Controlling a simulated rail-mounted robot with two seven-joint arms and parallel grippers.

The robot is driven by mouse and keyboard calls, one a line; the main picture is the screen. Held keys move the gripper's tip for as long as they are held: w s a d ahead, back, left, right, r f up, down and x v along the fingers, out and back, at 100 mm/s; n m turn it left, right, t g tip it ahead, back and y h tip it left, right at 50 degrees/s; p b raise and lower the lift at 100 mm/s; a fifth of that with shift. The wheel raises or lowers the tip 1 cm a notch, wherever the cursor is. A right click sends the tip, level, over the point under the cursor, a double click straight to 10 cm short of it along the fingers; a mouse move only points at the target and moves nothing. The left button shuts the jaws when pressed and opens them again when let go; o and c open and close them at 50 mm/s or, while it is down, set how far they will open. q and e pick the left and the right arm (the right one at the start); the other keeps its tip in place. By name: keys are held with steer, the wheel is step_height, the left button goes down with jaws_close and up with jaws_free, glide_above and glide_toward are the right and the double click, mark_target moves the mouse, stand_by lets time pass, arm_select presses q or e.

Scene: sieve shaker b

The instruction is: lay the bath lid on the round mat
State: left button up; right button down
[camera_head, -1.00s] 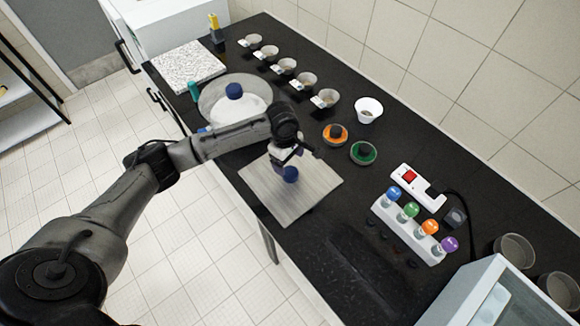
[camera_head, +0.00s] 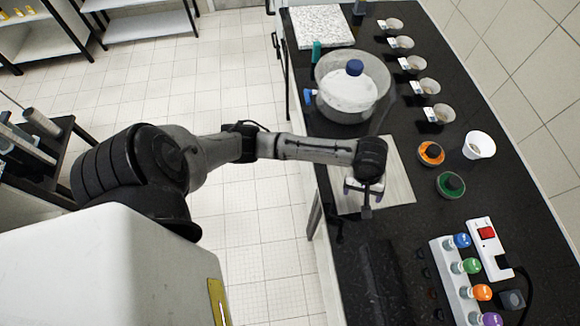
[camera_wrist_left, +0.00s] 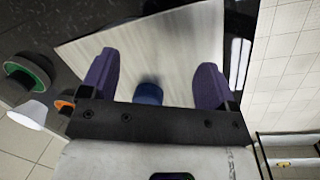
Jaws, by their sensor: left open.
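A round translucent bath (camera_head: 328,72) stands at the back of the bench. A white domed piece with a blue knob (camera_head: 355,68) sits in or on it; it looks like the bath lid, but I cannot be sure. My left gripper (camera_head: 365,204) is over the pale square board (camera_head: 400,180), fingers pointing down. In the left wrist view its two purple fingers (camera_wrist_left: 155,80) are wide apart. A blue knob or cap (camera_wrist_left: 148,93) shows between them, its lower part hidden by the gripper body; nothing is gripped. I cannot make out a round mat. My right gripper is out of view.
A white cup (camera_head: 478,145), an orange-ringed piece (camera_head: 430,153) and a green one (camera_head: 450,185) stand right of the board. A rack of coloured knobs (camera_head: 447,275) and a power strip (camera_head: 487,240) lie nearer.

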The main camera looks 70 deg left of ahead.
arm_select(q)
steer(key=s+d+f+m, duration=0.1)
steer(key=s, duration=0.1)
steer(key=s+d+f+m, duration=0.1)
steer(key=s+d+m, duration=0.1)
steer(key=s+d+m+t, duration=0.1)
steer(key=s, duration=0.1)
steer(key=shift+s+d+f+h, duration=0.25)
steer(key=shift+s+f+h, duration=0.05)
steer(key=shift+s+f, duration=0.1)
steer(key=s+m, duration=0.2)
steer(key=s, duration=0.1)
steer(key=s+d+m, duration=0.1)
steer(key=s, duration=0.1)
steer(key=shift+f+t, duration=0.25)
steer(key=shift+t, duration=0.15)
steer(key=s+a+m+y, duration=0.1)
steer(key=s+m, duration=0.1)
steer(key=s, duration=0.3)
steer(key=s+a+r+m+t+y, duration=0.1)
steer(key=s+a+m, duration=0.1)
steer(key=s, duration=0.3)
steer(key=shift+s+a+r+m, duration=0.25)
steer(key=shift+s+m, duration=0.15)
steer(key=shift+m, duration=0.3)
